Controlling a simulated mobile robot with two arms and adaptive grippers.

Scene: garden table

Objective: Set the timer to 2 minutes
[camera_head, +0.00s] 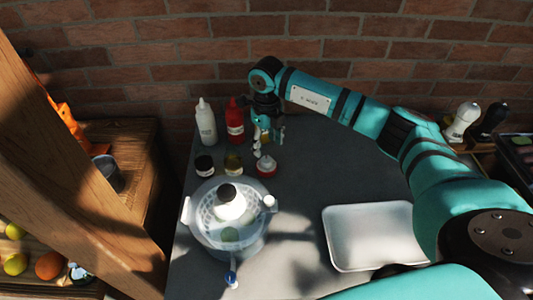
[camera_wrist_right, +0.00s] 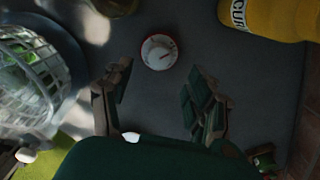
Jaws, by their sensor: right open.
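The timer (camera_head: 266,167) is a small round thing with a red base and a white top, standing upright on the grey table among jars. In the right wrist view the timer (camera_wrist_right: 159,52) shows from above as a white dial with a red rim and a red mark; its numbers are too small to read. My right gripper (camera_head: 270,136) is above and behind the timer in the head view. In the wrist view the right gripper (camera_wrist_right: 159,88) is open and empty, with the timer just beyond the gap between its fingertips, apart from them. My left gripper is not in view.
A white bottle (camera_head: 206,123), a red bottle (camera_head: 235,125) and a yellow bottle (camera_wrist_right: 270,15) stand near the gripper. Two small jars (camera_head: 233,162) are left of the timer. A clear salad spinner (camera_head: 255,240) stands in front. A white tray (camera_head: 370,237) lies right; table between is clear.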

